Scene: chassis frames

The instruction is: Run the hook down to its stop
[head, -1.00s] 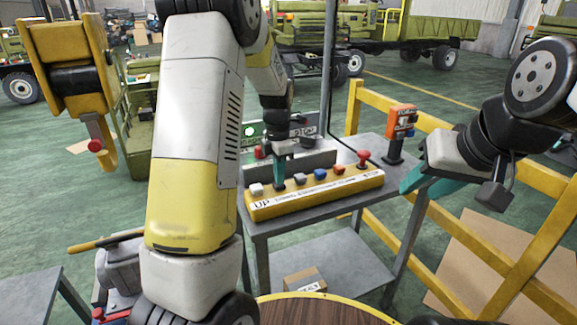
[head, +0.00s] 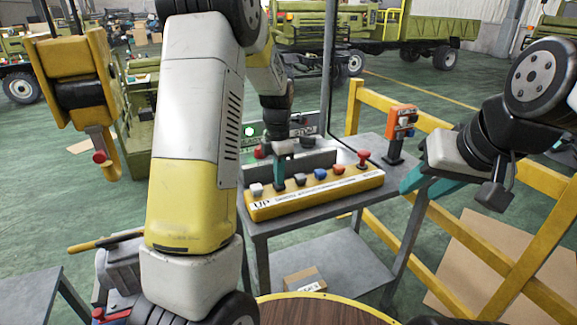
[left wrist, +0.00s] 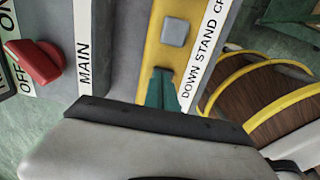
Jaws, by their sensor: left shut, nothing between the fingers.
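The yellow hoist block (head: 88,65) hangs at the upper left of the head view, with its yellow hook (head: 108,145) and a red piece below it. The yellow control box (head: 320,193) lies on the grey stand, with a row of several buttons. My left gripper (head: 279,184) is shut, its teal tips down on the box between the white button (head: 256,190) and a dark grey one (head: 300,180). In the left wrist view the tips (left wrist: 161,72) stand beside the label "DOWN"; whatever lies under them is hidden. My right gripper (head: 411,182) hangs right of the stand, seen edge-on.
A red mushroom button (head: 363,158) is at the box's right end. A red rotary switch (left wrist: 38,62) by "MAIN" shows in the left wrist view. An orange device (head: 402,122) stands at the stand's back right. Yellow railing (head: 420,215) runs behind the stand.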

